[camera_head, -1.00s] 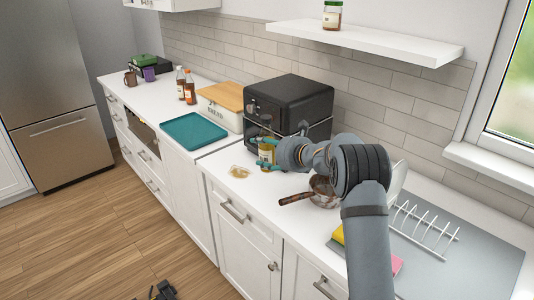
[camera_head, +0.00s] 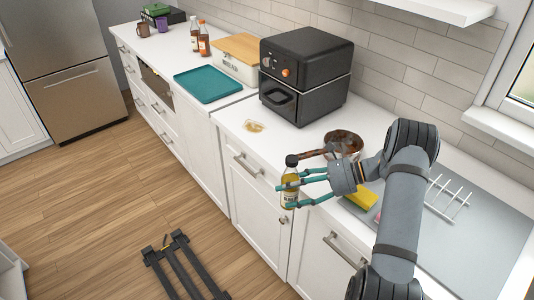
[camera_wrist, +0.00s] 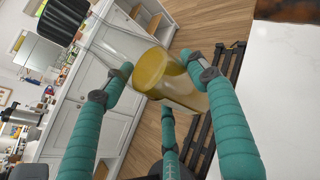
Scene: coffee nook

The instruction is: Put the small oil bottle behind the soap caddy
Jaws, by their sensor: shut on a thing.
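The small oil bottle (camera_head: 291,171) has a dark cap and yellow contents. My gripper (camera_head: 293,188) is shut on it, with teal fingers around its body. In the head view it is upright, in front of the counter's front edge, over the cabinet fronts. The wrist view shows the bottle (camera_wrist: 165,78) between the fingers (camera_wrist: 168,90), clear of any surface. A yellow sponge-like block (camera_head: 362,198) and a bit of pink (camera_head: 378,216) show beside my arm on the right. I cannot make out the soap caddy; my arm covers part of that area.
A pan (camera_head: 344,143) with a brown handle sits on the counter behind my gripper. A black oven (camera_head: 306,75), a teal tray (camera_head: 208,85) and a bread box (camera_head: 236,62) stand left. A white dish rack (camera_head: 438,203) is on the right.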

